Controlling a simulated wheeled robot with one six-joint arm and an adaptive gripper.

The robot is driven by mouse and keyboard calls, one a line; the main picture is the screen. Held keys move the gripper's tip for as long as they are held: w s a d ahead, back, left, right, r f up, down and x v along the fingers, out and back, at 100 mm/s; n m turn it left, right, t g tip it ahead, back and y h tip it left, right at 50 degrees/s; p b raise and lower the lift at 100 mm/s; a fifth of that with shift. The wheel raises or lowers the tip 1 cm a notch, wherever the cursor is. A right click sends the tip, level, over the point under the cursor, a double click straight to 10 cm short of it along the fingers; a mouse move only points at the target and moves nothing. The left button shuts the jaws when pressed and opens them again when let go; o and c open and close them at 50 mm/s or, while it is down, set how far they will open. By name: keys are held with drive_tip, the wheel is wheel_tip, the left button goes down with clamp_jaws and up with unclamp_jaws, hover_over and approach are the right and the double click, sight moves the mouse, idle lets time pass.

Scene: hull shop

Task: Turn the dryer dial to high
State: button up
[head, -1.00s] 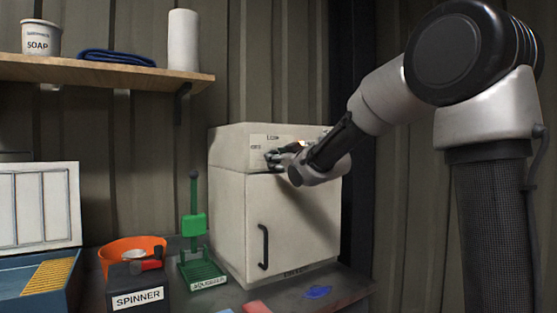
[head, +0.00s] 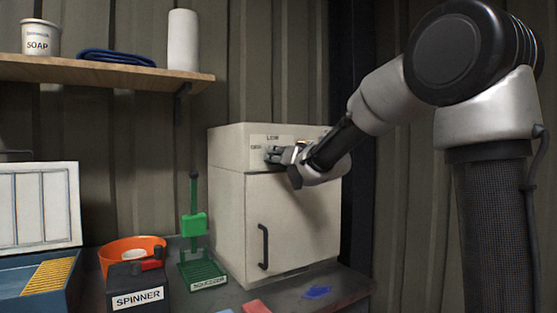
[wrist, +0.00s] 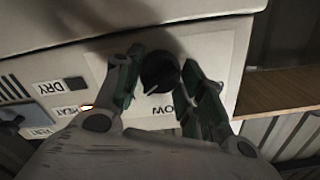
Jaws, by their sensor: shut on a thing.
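The white box-shaped dryer (head: 230,225) stands on the counter with its door closed. Its dial is a round black knob (wrist: 158,70) on a pale label plate (wrist: 222,50) on the upper front panel. My gripper (wrist: 162,78) is shut on the dial, one finger on each side of it. A light pointer line on the dial aims down-left in the wrist view, near the upside-down word LOW. In the head view my gripper (head: 276,154) covers most of the dial; the LOW label shows above it. The high mark is not readable in either view.
In the wrist view, DRY, HEAT and VENT labels lie left of the dial. The counter holds a green squeezer (head: 194,224), an orange bowl (head: 112,262), a spinner (head: 137,292) and a blue box (head: 35,300). A wooden shelf (head: 110,73) hangs upper left.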

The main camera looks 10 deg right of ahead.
drive_tip(key=shift+f+m, duration=0.15)
drive_tip(key=shift+m, duration=0.45)
drive_tip(key=o, duration=1)
drive_tip(key=shift+s, duration=0.1)
drive_tip(key=v, duration=1.1)
drive_tip(key=shift+s+d, duration=0.15)
drive_tip(key=shift+s, duration=0.2)
